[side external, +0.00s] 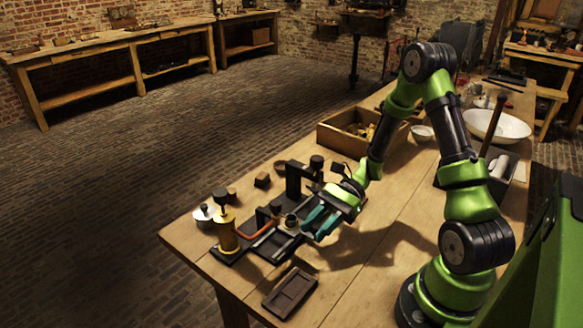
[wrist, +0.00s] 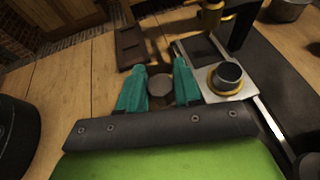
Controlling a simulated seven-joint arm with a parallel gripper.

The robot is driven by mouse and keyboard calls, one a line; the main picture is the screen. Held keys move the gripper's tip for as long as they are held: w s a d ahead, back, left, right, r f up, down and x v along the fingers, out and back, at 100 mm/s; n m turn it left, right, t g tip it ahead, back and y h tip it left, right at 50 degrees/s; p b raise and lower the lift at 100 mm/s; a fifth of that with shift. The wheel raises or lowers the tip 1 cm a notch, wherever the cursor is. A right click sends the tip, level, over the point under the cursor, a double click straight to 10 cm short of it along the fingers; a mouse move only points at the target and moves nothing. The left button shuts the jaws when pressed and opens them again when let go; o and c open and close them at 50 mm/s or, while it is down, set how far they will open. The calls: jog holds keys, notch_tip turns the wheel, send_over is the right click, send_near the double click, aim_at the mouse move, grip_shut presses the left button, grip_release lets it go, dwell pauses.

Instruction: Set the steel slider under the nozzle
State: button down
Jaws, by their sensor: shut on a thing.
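The steel slider (wrist: 246,88) is a pale metal plate in the wrist view, lying on a dark rail. It has a dark square area and a brass ring around a dark cup (wrist: 229,74). My gripper (wrist: 160,82) has teal fingers closed about a grey round knob (wrist: 160,85) beside the plate. I cannot tell whether the knob is joined to the slider. In the side view my gripper (side external: 312,222) is low over the dark fixture, just right of the cup (side external: 291,221).
A black upright post (side external: 292,182) stands behind the fixture. A dark tray (side external: 290,291) lies in front, with bare table to its right. A metal pot (side external: 204,213) is at the left. A wooden box (side external: 337,140) and a white bowl (side external: 497,126) are farther back.

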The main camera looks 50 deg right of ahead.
jog(key=a, duration=0.6)
jog(key=shift+a, duration=0.1)
jog(key=c, duration=0.9)
grip_release()
jog(key=shift+o, duration=0.3)
jog(key=shift+d, duration=0.2)
jog(key=v, duration=1.6)
jog(key=shift+d, duration=0.3)
